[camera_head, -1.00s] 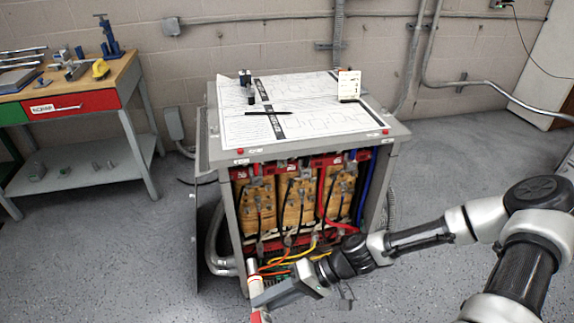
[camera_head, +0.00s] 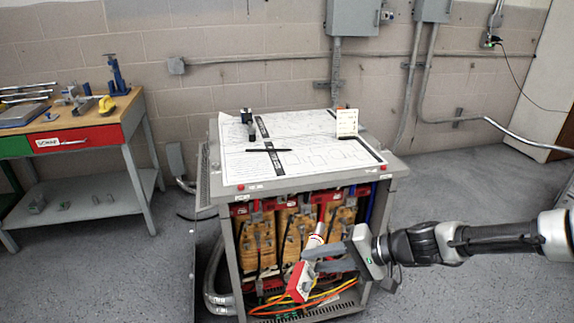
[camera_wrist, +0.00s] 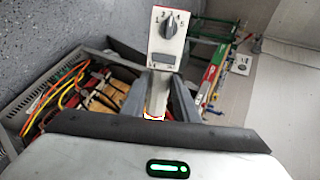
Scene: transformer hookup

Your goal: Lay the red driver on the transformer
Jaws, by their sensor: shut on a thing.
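My gripper (camera_head: 308,259) is shut on the red driver (camera_head: 300,282), a red and white tool with a pale handle, and holds it tilted in front of the transformer's open front. In the wrist view the fingers (camera_wrist: 155,93) close on its handle, and its boxy end (camera_wrist: 168,46) shows a grey dial and a small display. The transformer (camera_head: 228,262) is a grey cabinet with orange-brown coils and coloured wires inside. Its flat top (camera_head: 300,190) is above the gripper and mostly covered by a printed diagram sheet (camera_head: 320,160).
The sheet's front middle is clear. A workbench (camera_head: 130,115) with tools stands at left.

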